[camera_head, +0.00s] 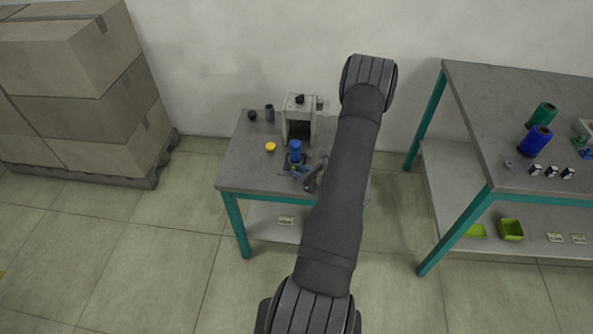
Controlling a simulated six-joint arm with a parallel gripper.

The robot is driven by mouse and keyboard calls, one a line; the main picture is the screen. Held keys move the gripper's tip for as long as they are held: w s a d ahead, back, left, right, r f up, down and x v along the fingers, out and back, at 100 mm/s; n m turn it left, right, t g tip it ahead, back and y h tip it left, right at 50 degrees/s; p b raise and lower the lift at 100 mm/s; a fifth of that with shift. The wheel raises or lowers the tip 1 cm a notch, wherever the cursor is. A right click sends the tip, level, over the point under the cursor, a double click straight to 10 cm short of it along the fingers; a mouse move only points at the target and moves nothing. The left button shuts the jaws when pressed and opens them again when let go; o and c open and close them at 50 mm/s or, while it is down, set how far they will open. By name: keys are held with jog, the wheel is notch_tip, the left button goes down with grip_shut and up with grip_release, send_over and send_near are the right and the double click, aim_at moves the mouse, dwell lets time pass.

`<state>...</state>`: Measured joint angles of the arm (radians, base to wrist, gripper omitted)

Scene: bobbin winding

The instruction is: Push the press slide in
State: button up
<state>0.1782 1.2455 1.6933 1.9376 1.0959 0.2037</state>
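The press (299,114) is a pale grey block with a dark opening at its front, standing on the small grey table. A dark slide (288,162) sticks out in front of the opening. A blue bobbin-like cylinder (295,150) stands upright on the slide. My gripper (306,177) is low over the table's front part, just in front of the slide and slightly right. It is small and partly covered by my arm, so its fingers and any contact with the slide are unclear. A small blue part (297,173) shows beside it.
A yellow round piece (270,147) and dark cylinders (269,113) sit left of the press on the small table (236,171). A larger workbench (487,112) with green and blue spools stands at right. Stacked boxes (75,90) stand at far left.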

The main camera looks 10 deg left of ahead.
jog(key=shift+x, duration=0.95)
jog(key=shift+c, duration=0.4)
grip_shut()
jog(key=w, duration=1.2)
jog(key=shift+w+r, duration=0.15)
jog(key=shift+w, duration=0.1)
